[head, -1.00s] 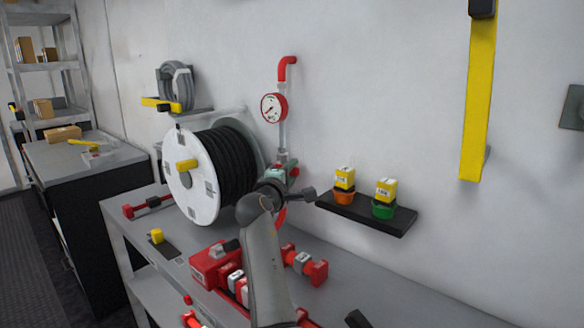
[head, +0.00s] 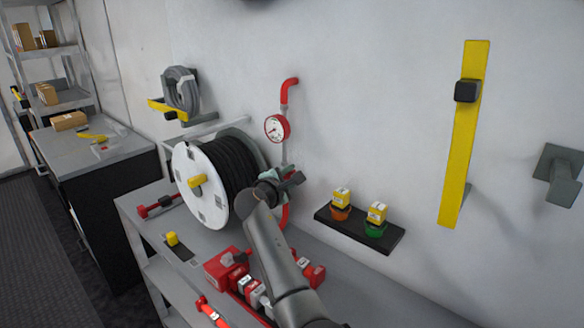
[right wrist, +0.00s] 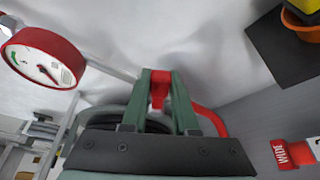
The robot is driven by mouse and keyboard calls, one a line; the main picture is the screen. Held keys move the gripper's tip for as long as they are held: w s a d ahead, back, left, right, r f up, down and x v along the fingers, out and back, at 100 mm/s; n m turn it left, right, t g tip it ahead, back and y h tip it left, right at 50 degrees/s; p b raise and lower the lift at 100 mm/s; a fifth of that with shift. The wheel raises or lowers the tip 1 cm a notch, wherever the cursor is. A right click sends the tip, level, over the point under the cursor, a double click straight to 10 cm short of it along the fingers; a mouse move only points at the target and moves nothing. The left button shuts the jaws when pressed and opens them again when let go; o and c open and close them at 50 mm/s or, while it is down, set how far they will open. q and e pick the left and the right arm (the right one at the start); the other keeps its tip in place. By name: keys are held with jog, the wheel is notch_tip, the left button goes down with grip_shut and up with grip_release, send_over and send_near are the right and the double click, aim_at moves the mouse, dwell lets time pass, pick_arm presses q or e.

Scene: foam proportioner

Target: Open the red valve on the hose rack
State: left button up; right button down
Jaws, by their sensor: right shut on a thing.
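The hose rack's reel (head: 196,183) has a white side disc and black hose. To its right a pipe with a red bend (head: 288,86) and a round gauge (head: 277,128) runs up the wall. My right gripper (head: 290,181) is at this pipe, below the gauge, and hides most of the valve. In the right wrist view its two grey-green fingers (right wrist: 162,100) are shut on a red piece, the red valve's handle (right wrist: 160,88). The gauge (right wrist: 45,58) is at the left there, and a curved red pipe (right wrist: 208,118) is behind the fingers. My left gripper is not in view.
A dark shelf (head: 340,226) with yellow-topped containers is right of the valve. Red fittings (head: 225,266) lie on the grey bench under my arm. A yellow strip (head: 460,150) and a grey bracket (head: 558,165) are on the wall at right.

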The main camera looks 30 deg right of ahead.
jog(key=shift+r+p, duration=0.25)
jog(key=shift+p, duration=0.05)
jog(key=shift+w, duration=0.1)
jog(key=c, duration=0.7)
grip_release()
jog(key=shift+f, duration=0.1)
